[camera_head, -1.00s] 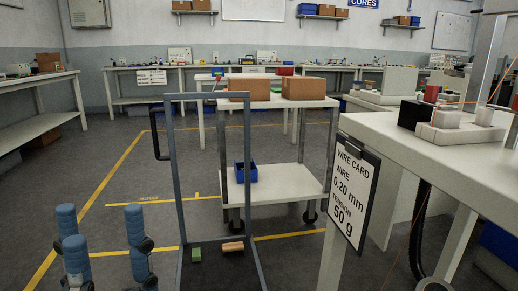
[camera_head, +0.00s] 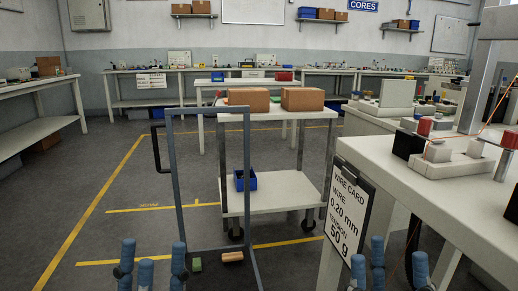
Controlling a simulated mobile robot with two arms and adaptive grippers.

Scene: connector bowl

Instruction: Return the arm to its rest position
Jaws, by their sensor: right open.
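My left gripper (camera_head: 153,250) shows at the bottom left of the head view. Only its blue fingers are in the picture; they stand upright and apart with nothing between them. My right gripper (camera_head: 390,255) shows at the bottom right, in front of the white bench with the hanging wire card (camera_head: 348,208). Its blue fingers are also spread and empty. The palms and most of both arms lie below the picture edge.
A dark-framed cart (camera_head: 212,105) stands ahead, with a green block (camera_head: 195,264) and a tan block (camera_head: 232,257) low on it. Behind it, a white trolley (camera_head: 290,190) bears a blue bin (camera_head: 245,180) and cardboard boxes (camera_head: 302,99). A white workbench (camera_head: 400,175) fills the right. Floor at left is clear.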

